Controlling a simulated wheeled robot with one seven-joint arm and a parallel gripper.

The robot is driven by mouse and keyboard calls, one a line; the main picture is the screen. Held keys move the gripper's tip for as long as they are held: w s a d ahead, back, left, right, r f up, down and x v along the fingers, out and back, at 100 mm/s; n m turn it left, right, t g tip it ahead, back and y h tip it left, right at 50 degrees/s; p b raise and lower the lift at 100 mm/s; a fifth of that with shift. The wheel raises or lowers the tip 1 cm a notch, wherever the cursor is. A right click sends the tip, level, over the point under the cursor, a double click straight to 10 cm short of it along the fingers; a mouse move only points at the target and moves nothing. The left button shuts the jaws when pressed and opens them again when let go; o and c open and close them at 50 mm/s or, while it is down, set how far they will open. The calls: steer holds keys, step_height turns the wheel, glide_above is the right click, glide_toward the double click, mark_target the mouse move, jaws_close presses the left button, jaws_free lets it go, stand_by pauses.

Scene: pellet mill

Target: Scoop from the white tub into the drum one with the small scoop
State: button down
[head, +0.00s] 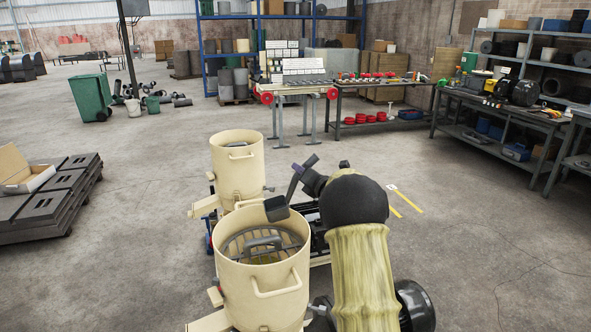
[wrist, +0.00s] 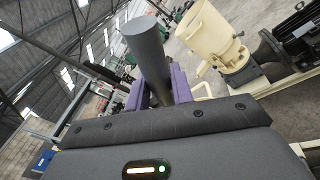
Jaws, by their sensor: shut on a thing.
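My gripper (head: 302,174) has purple fingers and is shut on the small scoop (head: 277,208). In the wrist view its grey round handle (wrist: 147,48) stands between the purple fingers (wrist: 158,92). In the head view the scoop's dark grey bowl shows over the back rim of the near cream drum (head: 282,281); its contents are not visible. That drum is open, with a dark grille and a grey bar inside. A second cream drum (head: 238,177) stands behind it. I cannot tell which is drum one. I cannot make out the white tub for certain.
A dark motor (head: 414,305) sits right of the near drum, partly behind my arm. Low dark stacked blocks (head: 45,205) stand at left, a green bin (head: 91,97) at back left. Workbenches (head: 490,105) stand at back right. The floor at right is clear.

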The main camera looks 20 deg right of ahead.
mark_target(309, 163)
steer(key=d+f+m, duration=0.2)
steer(key=shift+w+d+f+m, duration=0.2)
steer(key=shift+w+f+m, duration=0.1)
steer(key=shift+f, duration=0.1)
steer(key=shift+r, duration=0.1)
steer(key=shift+r+p, duration=0.6)
steer(key=shift+r, duration=1.85)
